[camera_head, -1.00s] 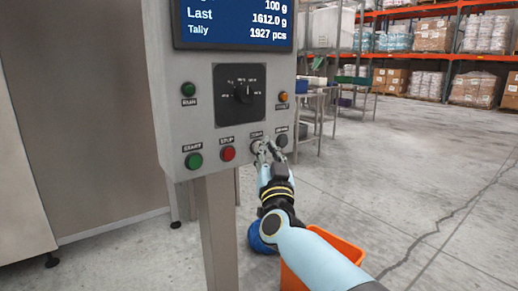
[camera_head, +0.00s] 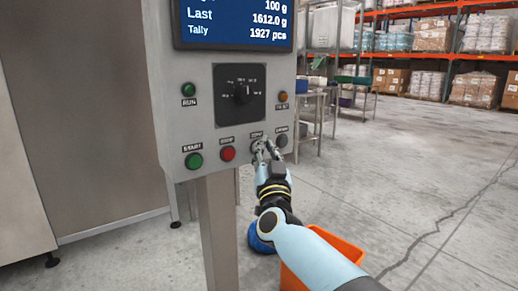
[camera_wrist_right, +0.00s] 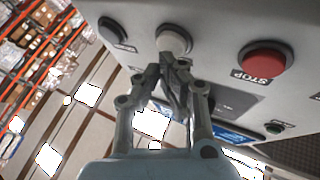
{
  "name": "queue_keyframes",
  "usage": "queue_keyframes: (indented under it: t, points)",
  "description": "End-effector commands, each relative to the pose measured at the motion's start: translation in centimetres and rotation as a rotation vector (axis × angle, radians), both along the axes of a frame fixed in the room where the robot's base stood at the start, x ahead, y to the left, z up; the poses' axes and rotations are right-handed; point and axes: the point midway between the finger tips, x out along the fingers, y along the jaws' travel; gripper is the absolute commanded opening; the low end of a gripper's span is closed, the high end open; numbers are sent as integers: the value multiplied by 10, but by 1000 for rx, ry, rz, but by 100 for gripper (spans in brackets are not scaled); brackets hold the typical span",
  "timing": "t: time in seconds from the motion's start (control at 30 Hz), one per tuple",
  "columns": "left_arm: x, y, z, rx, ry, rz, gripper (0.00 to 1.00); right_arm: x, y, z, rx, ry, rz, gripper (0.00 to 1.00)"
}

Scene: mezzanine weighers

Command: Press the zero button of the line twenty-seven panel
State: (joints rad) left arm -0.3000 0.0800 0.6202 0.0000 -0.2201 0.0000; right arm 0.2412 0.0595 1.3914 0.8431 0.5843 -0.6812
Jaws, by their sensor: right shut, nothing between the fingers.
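The grey panel (camera_head: 175,130) stands on a post, with a blue screen (camera_head: 235,22) above a row of buttons. No line number is in view. A pale button (camera_head: 256,146), third in the lower row, sits partly behind my right gripper (camera_head: 266,149); its label is too small to read surely. In the right wrist view the pale button (camera_wrist_right: 173,38) is just beyond the closed fingertips of my right gripper (camera_wrist_right: 167,63). I cannot tell whether they touch it. The right gripper is shut and empty. My left gripper is not in view.
Beside the pale button are a red STOP button (camera_head: 228,154) and a dark button (camera_head: 281,141). A green button (camera_head: 194,160), a dial (camera_head: 240,93) and an amber lamp (camera_head: 283,97) share the panel. An orange bin (camera_head: 345,248) and a blue ball-like object (camera_head: 258,240) are below.

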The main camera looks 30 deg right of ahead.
Motion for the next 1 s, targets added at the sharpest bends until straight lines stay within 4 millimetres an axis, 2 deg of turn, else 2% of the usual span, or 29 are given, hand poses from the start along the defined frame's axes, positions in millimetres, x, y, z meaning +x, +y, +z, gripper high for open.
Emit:
queue_keyframes:
  t: [1.0]
  points:
    - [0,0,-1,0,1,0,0,8,1,0,0,0,0,0]
